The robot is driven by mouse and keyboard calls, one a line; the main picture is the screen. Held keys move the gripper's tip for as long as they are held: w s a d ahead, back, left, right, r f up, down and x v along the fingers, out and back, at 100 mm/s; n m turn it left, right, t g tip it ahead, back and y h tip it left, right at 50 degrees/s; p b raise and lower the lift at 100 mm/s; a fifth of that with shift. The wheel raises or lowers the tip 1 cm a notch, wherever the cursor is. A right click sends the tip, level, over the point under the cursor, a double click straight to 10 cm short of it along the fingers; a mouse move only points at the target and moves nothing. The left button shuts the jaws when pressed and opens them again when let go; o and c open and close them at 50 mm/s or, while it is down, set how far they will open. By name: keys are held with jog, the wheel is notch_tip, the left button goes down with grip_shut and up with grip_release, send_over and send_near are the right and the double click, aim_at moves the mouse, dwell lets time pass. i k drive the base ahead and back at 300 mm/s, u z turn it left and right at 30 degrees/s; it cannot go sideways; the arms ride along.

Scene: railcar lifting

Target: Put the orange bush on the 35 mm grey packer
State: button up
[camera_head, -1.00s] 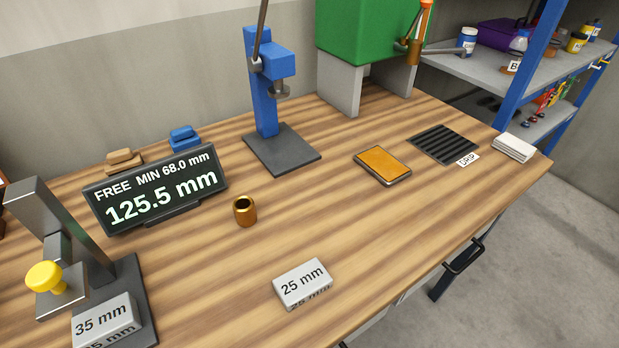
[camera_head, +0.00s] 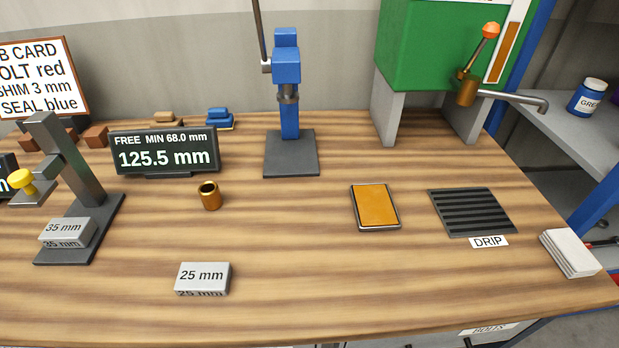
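The bush (camera_head: 210,196) is a short orange-bronze hollow cylinder. It stands upright on the wooden bench, open end up, in front of the display. The 35 mm grey packer (camera_head: 66,232) lies flat on the dark base plate (camera_head: 88,247) of a stand at the left. A yellow knob (camera_head: 21,180) is on the stand's side, above and left of the packer. The packer's top looks bare. My gripper is not in view.
A 25 mm grey packer (camera_head: 202,277) lies near the front edge. A display (camera_head: 166,152) reads 125.5 mm. A blue press (camera_head: 288,95) stands behind. An orange-topped pad (camera_head: 375,206), drip grate (camera_head: 472,212) and white stack (camera_head: 570,252) are to the right. The bench middle is clear.

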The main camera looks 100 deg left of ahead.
aim_at(64, 227)
jog(key=i, duration=1.15)
jog(key=u, duration=4.3)
jog(key=i, duration=1.05)
jog(key=z, duration=0.25)
